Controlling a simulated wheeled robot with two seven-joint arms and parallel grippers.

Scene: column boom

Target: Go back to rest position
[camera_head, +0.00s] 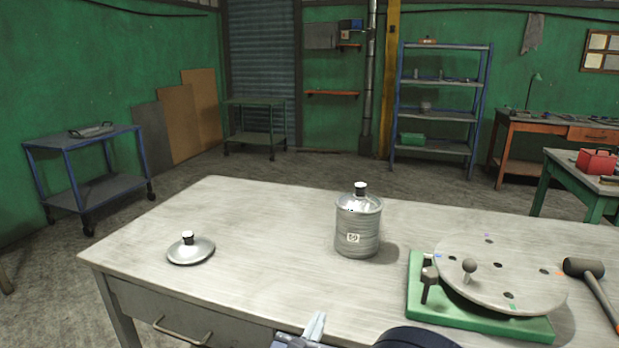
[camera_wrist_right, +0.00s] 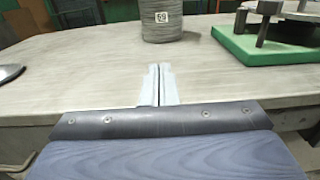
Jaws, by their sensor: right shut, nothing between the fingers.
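My right gripper (camera_head: 315,326) shows at the bottom middle of the head view, over the near edge of the table (camera_head: 240,215). Its two pale fingers are together with nothing between them, as the right wrist view (camera_wrist_right: 159,84) also shows. A grey ribbed canister (camera_head: 358,228) with a shiny top and black knob stands upright beyond the gripper, apart from it. The canister's lower part, with a white label, shows in the right wrist view (camera_wrist_right: 162,22). My left gripper is not in view.
A loose metal lid (camera_head: 190,249) with a black knob lies on the table's left. A round indexing plate (camera_head: 500,272) on a green base (camera_head: 430,315) stands at the right, beside a mallet (camera_head: 590,275). The table's middle left is clear. Carts and shelves stand far behind.

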